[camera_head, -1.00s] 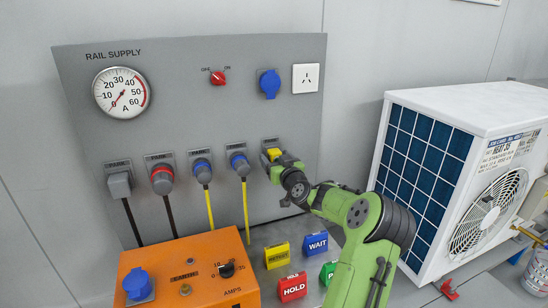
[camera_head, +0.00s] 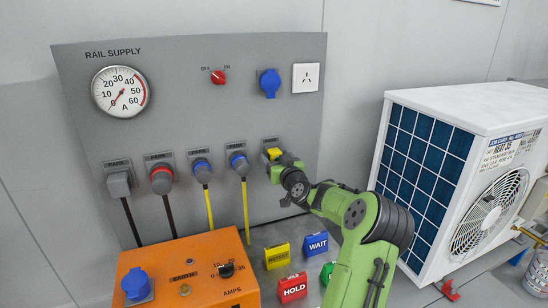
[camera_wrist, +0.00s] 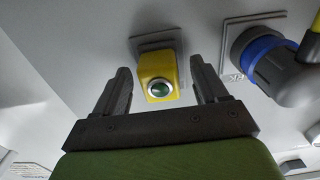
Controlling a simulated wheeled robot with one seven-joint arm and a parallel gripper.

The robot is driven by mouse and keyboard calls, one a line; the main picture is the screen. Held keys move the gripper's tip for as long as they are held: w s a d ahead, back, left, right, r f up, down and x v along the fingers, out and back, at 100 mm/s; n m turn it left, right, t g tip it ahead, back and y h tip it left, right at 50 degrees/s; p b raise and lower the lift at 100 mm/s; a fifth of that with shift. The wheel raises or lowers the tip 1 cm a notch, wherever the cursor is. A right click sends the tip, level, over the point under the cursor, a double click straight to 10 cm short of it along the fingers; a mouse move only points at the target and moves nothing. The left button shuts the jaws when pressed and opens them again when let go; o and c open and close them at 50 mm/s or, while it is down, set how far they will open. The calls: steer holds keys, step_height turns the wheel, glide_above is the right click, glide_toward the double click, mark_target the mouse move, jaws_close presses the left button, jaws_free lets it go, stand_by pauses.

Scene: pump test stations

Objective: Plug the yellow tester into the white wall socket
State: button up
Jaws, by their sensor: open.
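The yellow tester (camera_head: 274,154) sits at the rightmost grey holder plate on the panel, right of the row of plugs. In the wrist view it is a yellow block (camera_wrist: 158,68) with a round green button facing me, against its grey plate. My gripper (camera_wrist: 159,64) is open, with one finger on each side of the tester and a visible gap on both sides. In the head view my gripper (camera_head: 279,165) partly hides the tester. The white wall socket (camera_head: 306,78) is at the panel's upper right, with nothing in it.
A blue socket (camera_head: 269,83) and red switch (camera_head: 218,77) are left of the white socket. A blue-ringed plug (camera_head: 239,163) with a yellow cable hangs just left of the tester. An orange box (camera_head: 190,262) stands below, and a white outdoor unit (camera_head: 455,105) stands right.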

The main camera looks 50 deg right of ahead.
mark_target(277, 159)
steer(key=shift+b, duration=0.35)
steer(key=shift+c, duration=0.3)
jaws_close()
steer(key=shift+b+v, duration=2.35)
steer(key=shift+v, duration=0.7)
steer(key=shift+r, duration=0.1)
